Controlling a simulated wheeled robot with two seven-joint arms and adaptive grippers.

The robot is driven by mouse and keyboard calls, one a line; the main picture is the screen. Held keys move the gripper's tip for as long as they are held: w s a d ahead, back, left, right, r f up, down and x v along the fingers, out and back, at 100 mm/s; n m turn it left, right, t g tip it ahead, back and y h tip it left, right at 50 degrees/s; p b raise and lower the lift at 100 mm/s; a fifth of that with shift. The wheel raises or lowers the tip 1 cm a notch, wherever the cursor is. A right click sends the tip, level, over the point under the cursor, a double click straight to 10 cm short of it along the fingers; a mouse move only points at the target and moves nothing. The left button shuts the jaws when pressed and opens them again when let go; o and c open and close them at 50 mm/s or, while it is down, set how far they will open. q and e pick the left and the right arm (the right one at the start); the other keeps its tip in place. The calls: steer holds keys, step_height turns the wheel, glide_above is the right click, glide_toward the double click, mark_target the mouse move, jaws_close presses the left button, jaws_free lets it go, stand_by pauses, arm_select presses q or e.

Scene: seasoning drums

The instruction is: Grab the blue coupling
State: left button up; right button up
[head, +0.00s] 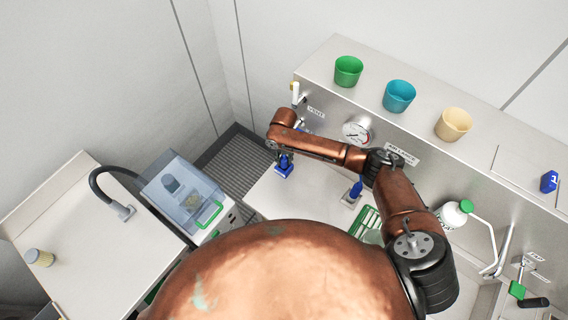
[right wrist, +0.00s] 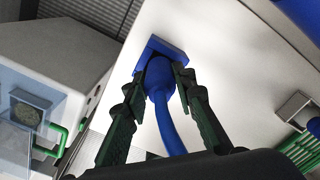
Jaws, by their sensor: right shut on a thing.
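The blue coupling (head: 284,171) is at the left end of the pale worktop in the head view, under the end of my right arm. In the right wrist view the blue coupling (right wrist: 160,78) has a square blue flange at its far end and a rounded body. A curved blue tail runs from it toward the camera. My right gripper (right wrist: 163,82) has its dark green fingers on both sides of the rounded body and is shut on it. In the head view my right gripper (head: 282,155) is small and partly hides the coupling. My left gripper is not in view.
Another blue piece (head: 355,188) stands on a grey square base on the worktop. A green rack (head: 367,222) is in front of it. A clear-lidded box (head: 184,195) with a green handle is to the left. Green, teal and yellow cups stand on the back ledge.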

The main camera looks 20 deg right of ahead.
jaws_close()
